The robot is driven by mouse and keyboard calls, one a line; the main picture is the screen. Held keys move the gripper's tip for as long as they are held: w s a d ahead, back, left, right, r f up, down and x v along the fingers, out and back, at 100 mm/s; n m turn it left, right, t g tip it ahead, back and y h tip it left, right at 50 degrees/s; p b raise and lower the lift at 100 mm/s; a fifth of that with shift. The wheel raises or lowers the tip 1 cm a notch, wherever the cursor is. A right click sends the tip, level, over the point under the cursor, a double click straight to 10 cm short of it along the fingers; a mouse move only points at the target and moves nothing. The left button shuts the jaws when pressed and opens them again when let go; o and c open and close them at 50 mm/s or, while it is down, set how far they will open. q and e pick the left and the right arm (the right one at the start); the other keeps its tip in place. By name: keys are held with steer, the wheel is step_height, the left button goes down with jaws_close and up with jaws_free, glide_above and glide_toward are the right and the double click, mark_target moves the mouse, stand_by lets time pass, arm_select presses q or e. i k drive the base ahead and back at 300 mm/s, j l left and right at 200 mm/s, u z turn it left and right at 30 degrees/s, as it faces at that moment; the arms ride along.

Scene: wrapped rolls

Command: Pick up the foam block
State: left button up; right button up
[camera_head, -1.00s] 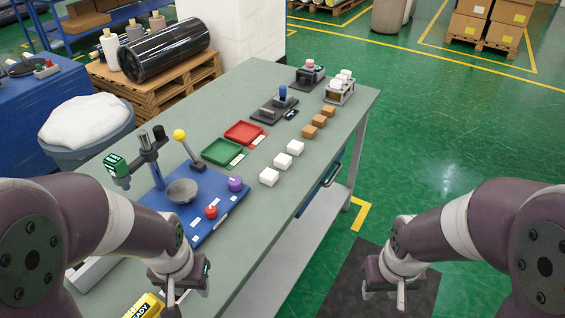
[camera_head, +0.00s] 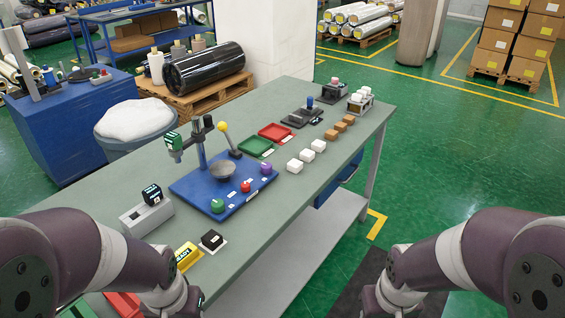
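Nothing is labelled as the foam block, and I cannot tell which block it is. Several white blocks stand in a row on the green-grey table, with a near one (camera_head: 295,166), a middle one (camera_head: 307,155) and a far one (camera_head: 318,145). Brown blocks (camera_head: 333,134) continue the row behind them. A black block (camera_head: 211,239) sits on a white pad at the near end of the table. My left gripper (camera_head: 188,308) is at the bottom edge, near the table's front side, partly cut off. My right gripper (camera_head: 392,306) is at the bottom edge, right of the table, also cut off.
A blue board (camera_head: 188,188) with a stand, a bowl and knobs lies mid-table. Green (camera_head: 255,146) and red (camera_head: 275,132) trays lie beyond it. A yellow sign (camera_head: 187,256) is near the black block. Green floor is free to the right of the table.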

mark_target(306, 155)
steer(key=i+l+u, duration=0.6)
steer(key=u, duration=0.25)
steer(key=i+l+u, duration=0.2)
steer(key=l+u, duration=0.2)
steer(key=l, duration=0.2)
steer(key=i+l, duration=0.1)
steer(key=l, duration=0.3)
steer(key=i+l, duration=0.15)
steer(key=l, duration=0.25)
steer(key=i+l, duration=0.1)
steer(key=l, duration=0.3)
steer(key=i+l, duration=0.1)
steer(key=l, duration=0.3)
steer(key=i+l, duration=0.15)
steer(key=l, duration=0.25)
steer(key=i+l, duration=0.1)
steer(key=l, duration=0.3)
